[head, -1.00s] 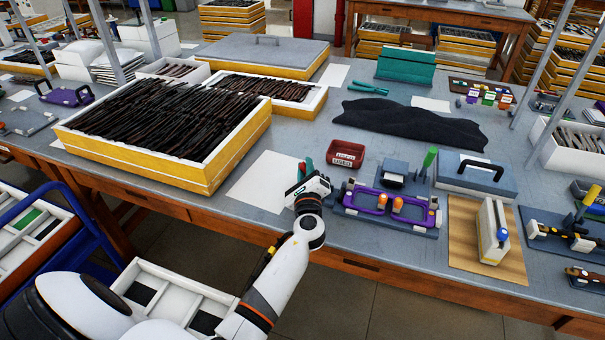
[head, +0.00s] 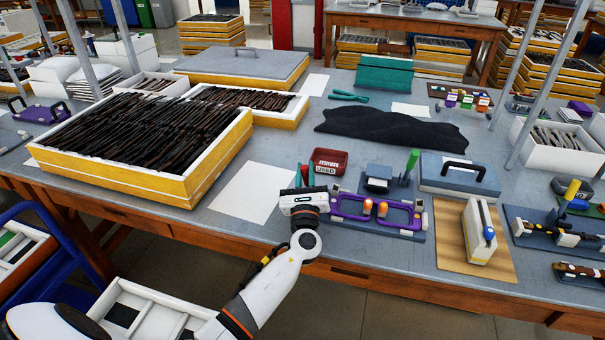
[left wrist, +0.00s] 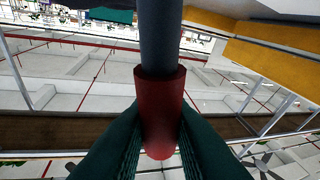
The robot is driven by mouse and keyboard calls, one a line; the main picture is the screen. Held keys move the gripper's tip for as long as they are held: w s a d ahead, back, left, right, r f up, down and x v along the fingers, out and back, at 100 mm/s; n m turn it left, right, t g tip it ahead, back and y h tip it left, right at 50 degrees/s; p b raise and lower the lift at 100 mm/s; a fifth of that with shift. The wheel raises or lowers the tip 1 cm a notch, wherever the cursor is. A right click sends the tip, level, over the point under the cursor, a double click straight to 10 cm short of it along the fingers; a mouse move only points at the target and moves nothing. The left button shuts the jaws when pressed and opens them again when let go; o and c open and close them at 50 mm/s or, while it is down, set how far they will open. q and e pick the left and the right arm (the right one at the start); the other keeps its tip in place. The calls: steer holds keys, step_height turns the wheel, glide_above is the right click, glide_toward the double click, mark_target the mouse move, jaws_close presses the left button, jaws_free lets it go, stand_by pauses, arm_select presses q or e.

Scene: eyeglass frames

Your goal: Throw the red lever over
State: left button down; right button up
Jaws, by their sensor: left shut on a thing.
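The red lever shows in the left wrist view as a red sleeve (left wrist: 160,100) on a dark grey rod (left wrist: 160,38). My left gripper (left wrist: 158,130) is shut on the red sleeve, with a dark green finger on each side. In the head view my left gripper (head: 304,178) is at the table's front half, just left of a purple-framed clamp fixture (head: 412,226). My right gripper is not in view.
A small red labelled tray (head: 329,161) stands just behind my gripper. A blue block with a green-handled lever (head: 411,165) is behind the fixture. A white sheet (head: 250,194) lies left, beside a large box of dark frames (head: 110,183). A wooden board (head: 455,257) lies right.

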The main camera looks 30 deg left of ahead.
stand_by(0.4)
arm_select(q)
steer(key=c, duration=1.3)
jaws_free()
steer(key=shift+v, duration=3.8)
